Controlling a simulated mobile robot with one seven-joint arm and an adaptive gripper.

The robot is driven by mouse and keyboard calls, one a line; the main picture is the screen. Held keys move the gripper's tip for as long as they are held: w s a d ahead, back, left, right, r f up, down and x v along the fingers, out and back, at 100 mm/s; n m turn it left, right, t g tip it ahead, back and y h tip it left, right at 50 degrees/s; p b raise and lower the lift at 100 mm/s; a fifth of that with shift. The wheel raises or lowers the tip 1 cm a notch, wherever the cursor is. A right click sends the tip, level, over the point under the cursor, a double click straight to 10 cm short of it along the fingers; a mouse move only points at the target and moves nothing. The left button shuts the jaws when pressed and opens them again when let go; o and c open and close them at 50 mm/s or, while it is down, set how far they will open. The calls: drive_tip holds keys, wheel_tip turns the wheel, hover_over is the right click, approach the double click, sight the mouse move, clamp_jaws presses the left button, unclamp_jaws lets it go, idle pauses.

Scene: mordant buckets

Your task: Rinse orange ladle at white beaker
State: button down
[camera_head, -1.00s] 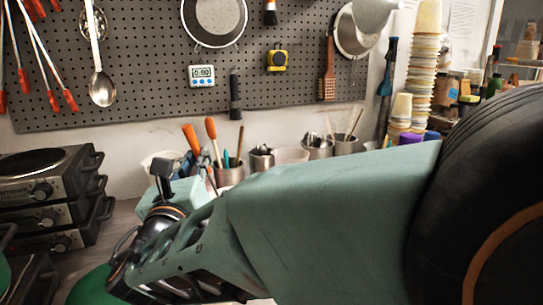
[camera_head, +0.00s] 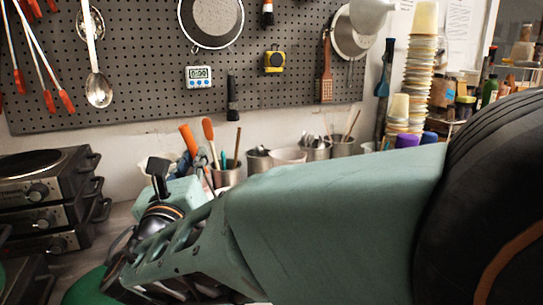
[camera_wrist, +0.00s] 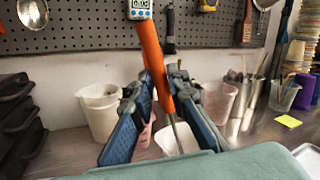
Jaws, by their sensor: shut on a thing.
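The orange ladle (camera_wrist: 153,58) shows its orange handle in the wrist view, slanting down between the fingers to a thin metal shaft. My gripper (camera_wrist: 160,95) is shut on the handle with its dark blue fingers. In the head view, an orange handle (camera_head: 188,138) rises behind my arm, and most of my gripper is hidden. A white beaker-like vessel (camera_wrist: 98,118) stands left of my gripper in the wrist view. A smaller white vessel (camera_wrist: 168,143) shows below the fingers by the shaft. I cannot tell which is the task's beaker, and the ladle's bowl is not clear.
Metal cups with utensils (camera_head: 258,160) line the wall. Stacked hot plates (camera_head: 45,195) stand at left, and tall stacked cups (camera_head: 420,65) at right. A perforated board (camera_head: 150,70) with hung tools is behind. A yellow note (camera_wrist: 288,121) lies on the counter at right.

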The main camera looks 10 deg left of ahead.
drive_tip(key=shift+w, duration=0.1)
drive_tip(key=shift+w+d+b, duration=0.2)
drive_tip(key=shift+w+b, duration=0.25)
drive_tip(key=shift+w, duration=0.25)
idle(0.8)
drive_tip(key=shift+s, duration=0.15)
drive_tip(key=shift+s+a, duration=0.2)
drive_tip(key=shift+s, duration=0.45)
drive_tip(key=shift+w, duration=0.1)
drive_tip(key=shift+w+d, duration=0.2)
drive_tip(key=shift+w, duration=0.55)
wheel_tip(320, 180, up, 12)
drive_tip(key=p, duration=0.8)
